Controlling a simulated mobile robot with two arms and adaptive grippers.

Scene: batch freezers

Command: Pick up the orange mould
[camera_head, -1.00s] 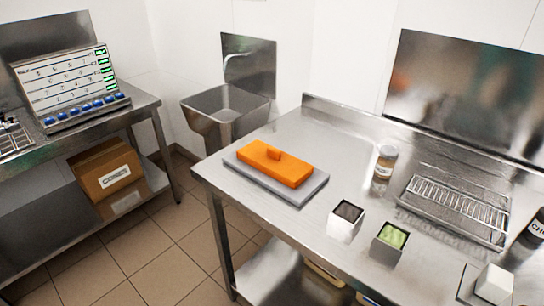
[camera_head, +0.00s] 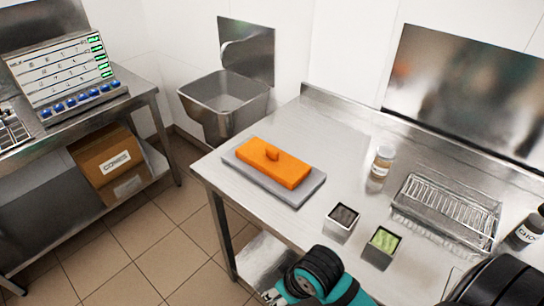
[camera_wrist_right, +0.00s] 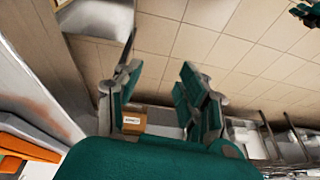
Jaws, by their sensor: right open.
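In the right wrist view, an orange strip of the mould (camera_wrist_right: 25,147) shows at the left edge, partly cut off. My right gripper (camera_wrist_right: 163,95) is open and empty, apart from the mould. In the head view, teal and black parts of my arm show at the bottom, in front of the table; the fingers there are mostly out of frame. My left gripper cannot be made out.
On the steel table (camera_head: 318,135) stand a dark-filled cup (camera_head: 343,217), a green-filled cup (camera_head: 383,245), a jar (camera_head: 382,162) and a wire rack (camera_head: 447,208). A sink (camera_head: 225,103) stands behind. A cardboard box (camera_head: 107,160) sits on the left table's lower shelf.

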